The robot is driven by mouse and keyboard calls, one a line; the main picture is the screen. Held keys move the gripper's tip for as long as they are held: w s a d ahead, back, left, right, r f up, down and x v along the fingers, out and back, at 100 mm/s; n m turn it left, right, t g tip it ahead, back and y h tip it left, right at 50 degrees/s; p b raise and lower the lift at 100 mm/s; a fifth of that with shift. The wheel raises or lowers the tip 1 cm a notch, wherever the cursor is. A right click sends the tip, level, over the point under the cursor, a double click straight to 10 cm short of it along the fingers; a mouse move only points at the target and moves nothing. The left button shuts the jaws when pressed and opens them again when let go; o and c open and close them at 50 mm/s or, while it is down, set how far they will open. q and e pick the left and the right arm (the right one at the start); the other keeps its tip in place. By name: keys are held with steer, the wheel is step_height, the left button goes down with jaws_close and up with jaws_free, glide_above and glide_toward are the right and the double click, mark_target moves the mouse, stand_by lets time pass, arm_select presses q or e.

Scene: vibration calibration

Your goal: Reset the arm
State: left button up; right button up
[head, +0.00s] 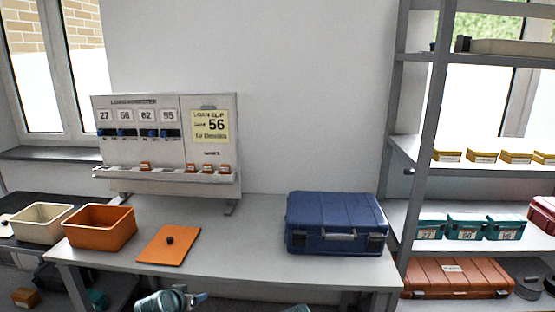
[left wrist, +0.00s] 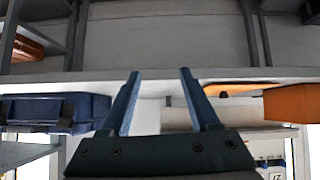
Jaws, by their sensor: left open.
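My left gripper (head: 186,299) shows at the bottom edge of the head view, in front of the table's near edge. In the left wrist view its two fingers (left wrist: 160,74) are spread apart with nothing between them. It is clear of the blue case, the orange bin and the orange lid. A small teal piece at the bottom edge of the head view may be part of my right arm; no right gripper fingers show.
The grey table (head: 235,233) bears an orange bin (head: 100,241), an orange lid (head: 168,246), a blue case (head: 336,222) and a numbered panel (head: 160,180). A cream bin (head: 40,236) stands at left. A shelf rack (head: 416,150) with several boxes stands at right. The table's middle is bare.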

arm_select(q)
steer(key=s+d+f+m+g, duration=0.1)
steer(key=s+d+f+g, duration=0.15)
steer(key=d, duration=0.35)
steer(key=s+d+f+m+g, duration=0.1)
steer(key=s+d+f+g, duration=0.1)
steer(key=s+d+f, duration=0.3)
steer(key=s+d+m+g+y, duration=0.1)
steer(key=s+d+g+y, duration=0.1)
steer(key=s+d+g, duration=0.55)
steer(key=s+r+t+p, duration=0.1)
steer(key=s+r+p, duration=0.3)
steer(key=r+p, duration=0.8)
steer(key=shift+s+r+t+p, duration=0.4)
steer(key=shift+p, duration=0.1)
